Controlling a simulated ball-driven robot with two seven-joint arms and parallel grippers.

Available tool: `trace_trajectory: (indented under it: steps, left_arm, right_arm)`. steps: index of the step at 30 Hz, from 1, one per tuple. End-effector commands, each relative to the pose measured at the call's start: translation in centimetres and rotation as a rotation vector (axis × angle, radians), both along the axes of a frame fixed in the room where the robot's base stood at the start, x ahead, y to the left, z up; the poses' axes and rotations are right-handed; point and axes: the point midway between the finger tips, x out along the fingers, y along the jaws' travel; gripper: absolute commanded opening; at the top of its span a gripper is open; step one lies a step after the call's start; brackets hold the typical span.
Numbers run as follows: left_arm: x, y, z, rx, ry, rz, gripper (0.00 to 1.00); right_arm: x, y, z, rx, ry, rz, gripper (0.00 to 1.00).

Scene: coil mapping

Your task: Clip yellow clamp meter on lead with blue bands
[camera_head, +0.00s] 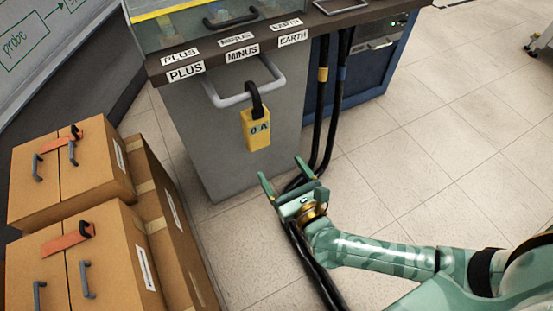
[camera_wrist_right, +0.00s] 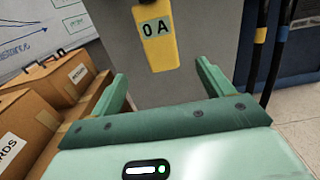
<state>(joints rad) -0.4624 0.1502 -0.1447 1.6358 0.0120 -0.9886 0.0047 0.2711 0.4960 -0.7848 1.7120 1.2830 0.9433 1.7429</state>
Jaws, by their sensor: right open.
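The yellow clamp meter (camera_head: 257,133) hangs by its black jaw from the grey handle (camera_head: 246,97) on the front of the grey cabinet. Its display reads "0 A". In the right wrist view the meter (camera_wrist_right: 161,47) is ahead of the fingers, above the gap between them. My right gripper (camera_head: 289,174) is open and empty, below and to the right of the meter, apart from it. The lead with a blue band (camera_head: 341,73) hangs right of the lead with a yellow band (camera_head: 322,75). Both are black. My left gripper is not in view.
Cardboard boxes (camera_head: 70,185) with grey handles stand at the left. The bench edge (camera_head: 225,45) carries PLUS, MINUS and EARTH labels. A blue unit (camera_head: 370,75) stands behind the leads. Black cables run along the floor near my right arm.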

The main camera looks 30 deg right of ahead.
Motion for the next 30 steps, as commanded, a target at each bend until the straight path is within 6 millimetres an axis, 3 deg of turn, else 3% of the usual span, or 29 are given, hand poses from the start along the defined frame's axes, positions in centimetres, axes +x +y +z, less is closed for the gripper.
trace_trajectory:
  steps: [11, 21, 30]
  left_arm:
    - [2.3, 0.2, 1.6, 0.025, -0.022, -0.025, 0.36]
    - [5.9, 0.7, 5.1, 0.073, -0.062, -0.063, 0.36]
    - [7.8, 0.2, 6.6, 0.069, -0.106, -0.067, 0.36]
  right_arm:
    - [5.4, 0.2, -0.2, -0.001, -0.001, 0.001, 0.8]
    - [11.0, 0.4, -0.4, -0.001, 0.001, 0.001, 0.8]
    - [14.0, 0.5, -0.3, -0.003, 0.001, 0.002, 0.8]
